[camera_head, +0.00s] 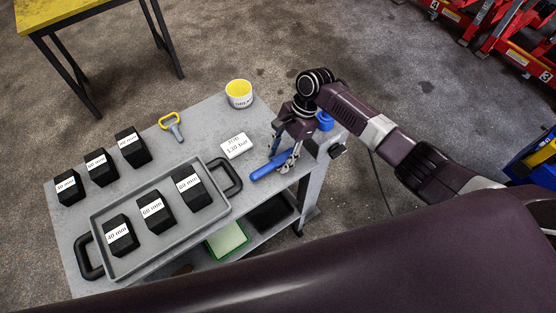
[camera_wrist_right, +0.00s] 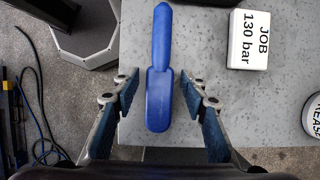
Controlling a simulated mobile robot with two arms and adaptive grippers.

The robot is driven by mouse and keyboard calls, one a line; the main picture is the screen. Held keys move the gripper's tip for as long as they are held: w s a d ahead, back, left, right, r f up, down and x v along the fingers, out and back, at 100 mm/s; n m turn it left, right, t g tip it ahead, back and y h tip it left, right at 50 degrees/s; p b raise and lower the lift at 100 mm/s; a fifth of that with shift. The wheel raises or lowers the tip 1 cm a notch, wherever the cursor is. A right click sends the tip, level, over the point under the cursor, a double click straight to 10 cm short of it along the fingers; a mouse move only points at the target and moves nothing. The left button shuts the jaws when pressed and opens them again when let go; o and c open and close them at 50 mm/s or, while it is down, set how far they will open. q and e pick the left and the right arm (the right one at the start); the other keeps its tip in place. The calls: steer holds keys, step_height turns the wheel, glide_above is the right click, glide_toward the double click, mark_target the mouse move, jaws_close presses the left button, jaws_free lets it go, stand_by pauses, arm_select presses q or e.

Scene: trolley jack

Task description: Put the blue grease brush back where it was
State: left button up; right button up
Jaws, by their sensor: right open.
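The blue grease brush (camera_head: 266,169) lies on the grey trolley top near its right edge. In the right wrist view the brush (camera_wrist_right: 159,90) lies lengthwise between the fingers, with a gap on both sides. My right gripper (camera_head: 282,158) is open and points down over the brush; its fingers also show in the wrist view (camera_wrist_right: 160,82). A white tub with yellow contents (camera_head: 239,93) stands at the trolley's far edge; in the wrist view the tub (camera_wrist_right: 313,115) is cut off, its label partly reading "GREASE". My left gripper is not in view.
A white "JOB 130 bar" block (camera_head: 233,146) lies near the brush. A grey tray (camera_head: 160,245) holds black labelled blocks; more blocks stand behind it. A yellow-handled tool (camera_head: 171,125) lies on the trolley. A blue round thing (camera_head: 325,121) is partly hidden by my right arm.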

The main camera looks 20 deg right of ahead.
steer(key=b+v, duration=0.1)
steer(key=v, duration=0.9)
steer(key=shift+r, duration=0.2)
steer(key=shift+f, duration=0.1)
